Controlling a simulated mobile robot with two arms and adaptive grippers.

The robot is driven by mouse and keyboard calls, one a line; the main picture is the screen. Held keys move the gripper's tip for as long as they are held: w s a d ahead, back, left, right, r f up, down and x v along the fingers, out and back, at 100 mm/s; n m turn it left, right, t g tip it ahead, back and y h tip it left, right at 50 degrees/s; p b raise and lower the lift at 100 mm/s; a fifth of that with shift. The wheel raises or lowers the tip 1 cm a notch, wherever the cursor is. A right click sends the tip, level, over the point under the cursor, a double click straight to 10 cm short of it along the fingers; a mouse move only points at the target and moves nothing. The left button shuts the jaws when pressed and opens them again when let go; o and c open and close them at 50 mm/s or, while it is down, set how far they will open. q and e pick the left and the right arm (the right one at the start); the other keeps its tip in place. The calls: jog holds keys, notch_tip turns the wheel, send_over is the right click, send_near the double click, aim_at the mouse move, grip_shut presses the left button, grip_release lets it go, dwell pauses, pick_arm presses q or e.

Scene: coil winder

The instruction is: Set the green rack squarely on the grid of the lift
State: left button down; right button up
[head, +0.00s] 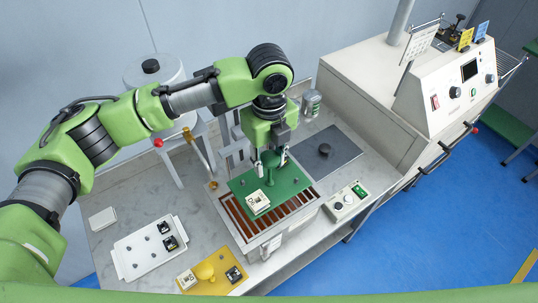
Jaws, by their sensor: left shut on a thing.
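The green rack (286,190) is a flat green plate with an upright post in its middle and a cream block (258,202) on its front left part. My left gripper (270,161) comes down from above and is shut on the post of the rack. The rack is over the lift's grid (277,223), whose reddish-brown bars show along the left and front sides of the plate. The plate looks roughly level; I cannot tell whether it touches the bars. The rest of the grid is hidden under it. My right gripper is out of view.
A control box (345,201) with knobs stands right of the lift. A dark grey mat (327,157) lies behind it. A white tray (150,247) and a yellow rack (211,274) with small parts lie left and in front. A large cream machine (365,100) stands at right.

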aim_at(269, 182)
pick_arm(q)
jog(key=shift+s+f+b, duration=0.1)
jog(key=shift+f+b, duration=0.55)
notch_tip(269, 182, down, 5)
jog(key=b, duration=0.5)
jog(key=shift+r+b, duration=0.1)
jog(key=shift+b, duration=0.2)
jog(key=shift+p, duration=0.35)
jog(key=shift+f, duration=0.35)
jog(key=shift+p, duration=1)
jog(key=shift+f, duration=0.95)
jog(key=c, duration=1.4)
grip_release()
